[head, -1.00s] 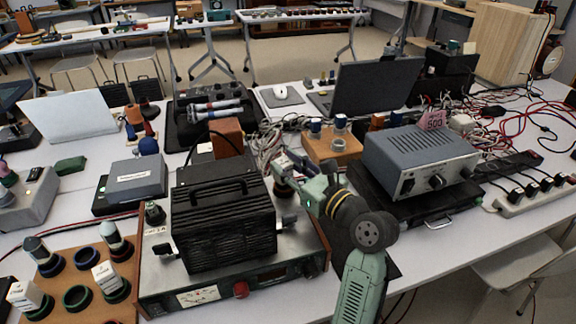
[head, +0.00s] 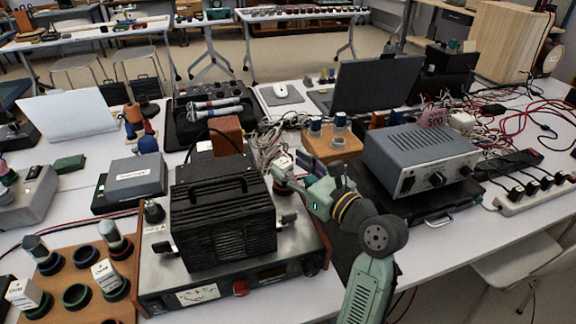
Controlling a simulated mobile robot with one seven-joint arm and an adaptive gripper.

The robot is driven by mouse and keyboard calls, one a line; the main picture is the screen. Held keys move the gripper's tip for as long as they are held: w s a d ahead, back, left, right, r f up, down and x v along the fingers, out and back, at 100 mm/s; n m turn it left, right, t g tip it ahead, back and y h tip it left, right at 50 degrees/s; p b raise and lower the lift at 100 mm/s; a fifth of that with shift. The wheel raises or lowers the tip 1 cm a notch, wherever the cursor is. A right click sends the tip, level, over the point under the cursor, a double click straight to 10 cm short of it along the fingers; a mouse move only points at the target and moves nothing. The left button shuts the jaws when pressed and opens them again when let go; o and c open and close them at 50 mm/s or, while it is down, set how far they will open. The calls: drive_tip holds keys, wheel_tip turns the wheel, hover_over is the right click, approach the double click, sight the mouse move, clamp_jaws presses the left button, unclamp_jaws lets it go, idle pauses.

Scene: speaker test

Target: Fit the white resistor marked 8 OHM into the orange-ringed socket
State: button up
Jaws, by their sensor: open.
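My gripper (head: 296,170) is open, at the far right of the black vented case, with its dark fingers pointing left and away. A small white block (head: 282,162) shows close by its fingers, above a dark round base (head: 285,184); I cannot read a marking or tell whether they touch. Two other white blocks, one at the front left (head: 24,293) and one further right (head: 107,272), stand tilted on the wooden socket board (head: 62,254). Their print is too small to read. I cannot make out an orange-ringed socket; the gripper and the case hide part of that area.
The black vented case (head: 222,215) stands on a metal instrument (head: 196,291) left of my arm. A grey power supply (head: 420,160) is at the right. A wooden block with cylinders (head: 330,146) is behind my gripper.

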drive_tip(key=b+v, duration=0.1)
drive_tip(key=v, duration=0.9)
drive_tip(key=shift+s+d, duration=0.1)
drive_tip(key=shift+d, duration=0.05)
